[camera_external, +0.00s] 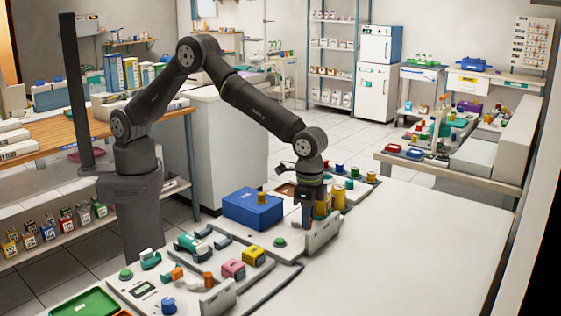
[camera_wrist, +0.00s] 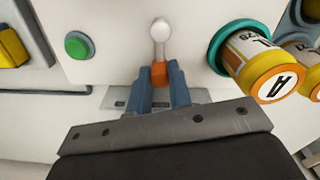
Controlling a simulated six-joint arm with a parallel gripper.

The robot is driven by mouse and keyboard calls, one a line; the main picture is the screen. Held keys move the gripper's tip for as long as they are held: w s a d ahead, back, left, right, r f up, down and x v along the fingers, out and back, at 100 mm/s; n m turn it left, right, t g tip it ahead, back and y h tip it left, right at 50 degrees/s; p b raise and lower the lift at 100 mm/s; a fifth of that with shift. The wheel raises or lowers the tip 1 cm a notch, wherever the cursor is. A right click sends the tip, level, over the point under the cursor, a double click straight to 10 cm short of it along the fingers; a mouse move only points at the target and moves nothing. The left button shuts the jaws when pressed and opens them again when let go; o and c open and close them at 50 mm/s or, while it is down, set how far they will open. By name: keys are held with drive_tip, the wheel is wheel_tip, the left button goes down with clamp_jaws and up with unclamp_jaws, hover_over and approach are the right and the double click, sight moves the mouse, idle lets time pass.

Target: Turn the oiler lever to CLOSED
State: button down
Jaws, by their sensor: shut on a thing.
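The oiler lever shows in the wrist view as an orange grip (camera_wrist: 160,73) with a pale rounded stem (camera_wrist: 161,38) beyond it, on a white panel (camera_wrist: 120,22). My gripper (camera_wrist: 162,74) has its two blue-grey fingers on either side of the orange grip and is shut on it. In the external view my gripper (camera_external: 307,212) points down at the white unit at the bench's middle; the lever is hidden there. A grey plate (camera_wrist: 117,100) lies partly behind the fingers; no marking on it can be read, so the lever's setting cannot be told.
A green button (camera_wrist: 79,45) sits left of the lever. A yellow canister marked A (camera_wrist: 265,70) in a teal ring stands close on the right. A blue box (camera_external: 253,209) stands left of my gripper. The white table (camera_external: 400,250) at the right is clear.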

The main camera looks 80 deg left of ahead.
drive_tip(key=shift+d, duration=0.1)
idle(0.4)
drive_tip(key=c, duration=1.3)
unclamp_jaws()
drive_tip(key=shift+r, duration=0.1)
wheel_tip(320, 180, up, 17)
drive_tip(key=shift+r, duration=0.15)
wheel_tip(320, 180, down, 18)
drive_tip(key=shift+r, duration=0.25)
